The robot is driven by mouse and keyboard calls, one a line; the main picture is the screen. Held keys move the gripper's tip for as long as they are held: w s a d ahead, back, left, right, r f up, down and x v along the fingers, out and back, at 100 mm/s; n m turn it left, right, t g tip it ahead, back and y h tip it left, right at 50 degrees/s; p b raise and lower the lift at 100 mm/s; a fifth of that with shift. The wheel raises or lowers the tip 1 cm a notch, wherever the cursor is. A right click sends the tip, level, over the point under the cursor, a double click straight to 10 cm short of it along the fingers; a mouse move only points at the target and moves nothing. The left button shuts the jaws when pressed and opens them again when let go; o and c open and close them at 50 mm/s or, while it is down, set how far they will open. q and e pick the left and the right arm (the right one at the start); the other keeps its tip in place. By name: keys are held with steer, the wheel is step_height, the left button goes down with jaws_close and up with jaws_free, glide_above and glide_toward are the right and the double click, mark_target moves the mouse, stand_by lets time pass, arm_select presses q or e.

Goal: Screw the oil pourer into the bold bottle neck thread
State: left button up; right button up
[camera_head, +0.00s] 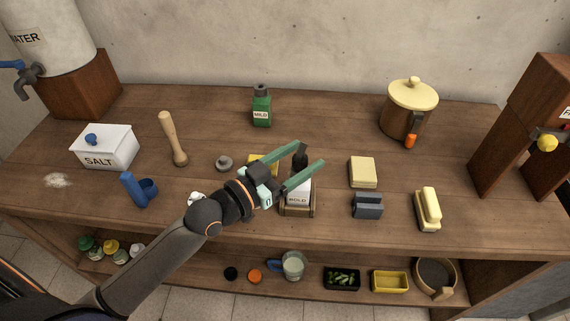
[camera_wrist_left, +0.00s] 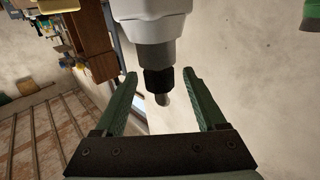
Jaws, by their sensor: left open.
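The bold bottle (camera_head: 299,198), pale with a BOLD label, stands upright in a small wooden holder (camera_head: 298,211) near the table's front edge. The dark oil pourer (camera_head: 300,158) sits at the top of its neck. In the left wrist view the pourer (camera_wrist_left: 159,80) shows as a black collar with a grey rounded tip, in line with the bottle's grey neck (camera_wrist_left: 155,55). I cannot tell how far it is threaded. My left gripper (camera_head: 311,152) is open, its green fingers on either side of the pourer with gaps showing. My right gripper is out of view.
A green MILD bottle (camera_head: 261,112) stands behind. A yellow item (camera_head: 262,160) and a grey knob-like piece (camera_head: 224,163) lie left of the holder. A cream block (camera_head: 363,172) and a dark grey block (camera_head: 367,206) are to the right.

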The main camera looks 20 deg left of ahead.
arm_select(q)
steer(key=b+v, duration=0.1)
steer(key=v, duration=1.1)
steer(key=shift+s+r, duration=0.1)
stand_by(1.6)
